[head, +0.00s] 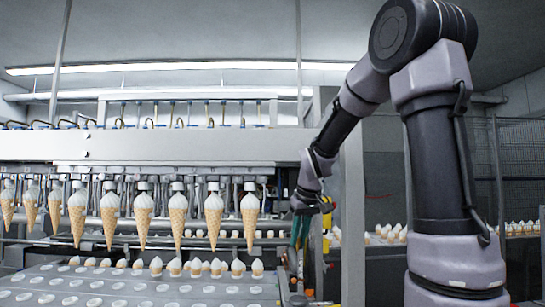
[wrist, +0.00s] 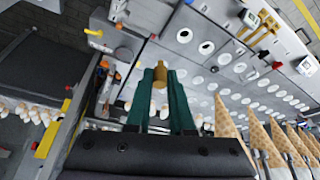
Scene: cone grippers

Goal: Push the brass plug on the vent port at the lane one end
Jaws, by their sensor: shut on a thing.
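The brass plug (wrist: 160,77) is a small stepped brass-coloured piece between the tips of my gripper's green fingers in the wrist view. My gripper (wrist: 161,72) is shut on it. In the head view my gripper (head: 300,230) hangs down beside the right end of the cone machine, its green fingers pointing down. The plug cannot be made out in the head view. I cannot tell which fitting is the vent port, or whether the plug touches one.
Cones (head: 178,215) hang in a row left of my gripper, above a holed plate (head: 120,285). A grey post (head: 353,220) stands close on the right.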

